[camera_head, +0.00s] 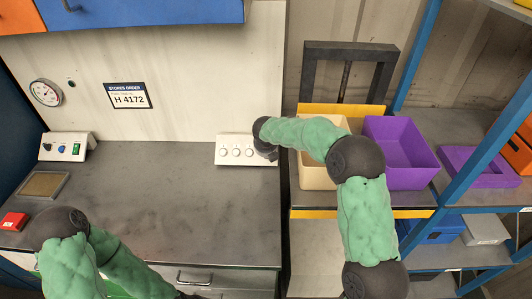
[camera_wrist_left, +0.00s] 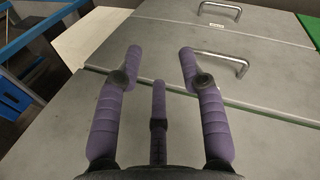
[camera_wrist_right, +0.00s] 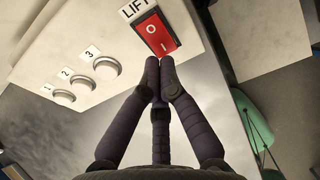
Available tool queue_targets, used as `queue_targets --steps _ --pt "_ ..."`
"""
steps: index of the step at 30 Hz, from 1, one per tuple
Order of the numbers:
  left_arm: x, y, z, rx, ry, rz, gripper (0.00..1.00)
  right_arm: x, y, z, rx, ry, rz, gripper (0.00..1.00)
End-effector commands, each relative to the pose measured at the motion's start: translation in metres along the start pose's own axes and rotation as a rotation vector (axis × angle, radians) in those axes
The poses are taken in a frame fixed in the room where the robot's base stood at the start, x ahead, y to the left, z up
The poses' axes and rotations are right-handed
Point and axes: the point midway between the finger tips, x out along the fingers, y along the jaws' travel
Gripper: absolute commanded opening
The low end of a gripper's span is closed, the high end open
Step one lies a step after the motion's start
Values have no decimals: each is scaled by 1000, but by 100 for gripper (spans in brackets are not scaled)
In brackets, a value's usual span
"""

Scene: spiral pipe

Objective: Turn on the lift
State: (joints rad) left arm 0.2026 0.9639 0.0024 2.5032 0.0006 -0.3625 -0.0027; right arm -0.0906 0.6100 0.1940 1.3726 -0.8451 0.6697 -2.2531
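A red rocker switch (camera_wrist_right: 157,33) labelled LIFT, marked O and I, sits on a white control panel (camera_wrist_right: 100,35) in the right wrist view. My right gripper (camera_wrist_right: 158,72) is shut and empty, its fingertips together just below the I end of the switch. I cannot tell whether they touch it. In the head view the panel (camera_head: 228,162) stands at the bench's right end, and my right arm hides the switch. My left gripper (camera_wrist_left: 158,62) is open and empty in front of grey drawers. The lift appears to be the dark frame (camera_head: 350,48) behind a yellow-edged platform (camera_head: 315,214).
Three numbered white knobs (camera_wrist_right: 106,67) are beside the switch. A purple bin (camera_head: 400,150) and a cream bin (camera_head: 315,175) stand on the platform. A blue-framed shelf (camera_head: 465,150) is at the right. The grey bench (camera_head: 160,195) is mostly clear.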

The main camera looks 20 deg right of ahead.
Motion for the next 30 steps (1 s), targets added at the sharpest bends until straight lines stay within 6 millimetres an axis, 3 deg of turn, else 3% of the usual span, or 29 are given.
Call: queue_targets --steps 6,17,23,30 --pt "5 -2 0 0 0 0 40 13 0 0 0 -1 1 0" --pt "4 -1 0 0 0 0 40 13 0 1 0 -1 1 0" --pt "-12 4 0 0 0 0 40 18 0 -1 -2 3 0 0" --pt "-6 2 0 0 0 0 40 20 0 -2 -1 0 0 0"
